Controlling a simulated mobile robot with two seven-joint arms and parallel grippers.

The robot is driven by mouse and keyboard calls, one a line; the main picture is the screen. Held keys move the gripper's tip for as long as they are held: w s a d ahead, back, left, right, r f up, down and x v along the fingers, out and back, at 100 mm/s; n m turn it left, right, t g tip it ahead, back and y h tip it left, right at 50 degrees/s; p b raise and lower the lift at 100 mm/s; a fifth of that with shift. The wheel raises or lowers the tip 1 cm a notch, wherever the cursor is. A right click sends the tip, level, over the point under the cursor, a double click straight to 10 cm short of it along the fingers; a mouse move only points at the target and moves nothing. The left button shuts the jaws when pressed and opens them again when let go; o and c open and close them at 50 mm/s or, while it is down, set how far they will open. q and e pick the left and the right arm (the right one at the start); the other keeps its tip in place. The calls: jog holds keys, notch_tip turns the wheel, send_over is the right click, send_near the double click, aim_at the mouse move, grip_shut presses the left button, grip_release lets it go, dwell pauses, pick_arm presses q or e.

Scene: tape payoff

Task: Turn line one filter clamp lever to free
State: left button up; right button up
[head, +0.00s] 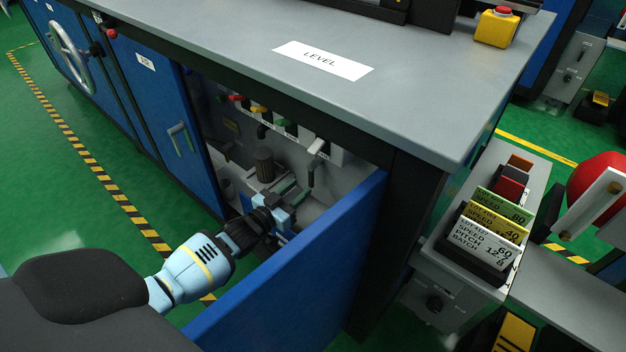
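My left arm reaches from the lower left into the open cabinet bay, and my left gripper (285,200) is low inside it. A grey-green bar (288,186), possibly a clamp lever, lies right at the fingertips; I cannot tell whether they touch or grip it. A dark ribbed cylinder (264,164) stands upright just behind the gripper. A grey lever (313,160) with a pale top hangs on the back panel, to the right of and above the gripper. Which part is the line one filter clamp lever is unclear. My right gripper is not in view.
An open blue door (295,275) stands in front of the bay on the right, close to my forearm. The grey worktop (400,95) overhangs the bay. Several coloured knobs line the back panel. A card rack (468,262) stands at right.

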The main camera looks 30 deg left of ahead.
aim_at(310, 180)
pick_arm(q)
jog(key=w, duration=0.1)
jog(key=w+b, duration=0.1)
jog(key=w, duration=0.3)
jog(key=shift+d+f+b, duration=0.2)
jog(key=shift+d+b, duration=0.2)
jog(key=shift+w, duration=0.5)
jog(key=shift+w+r, duration=0.1)
jog(key=shift+c, duration=0.5)
grip_shut()
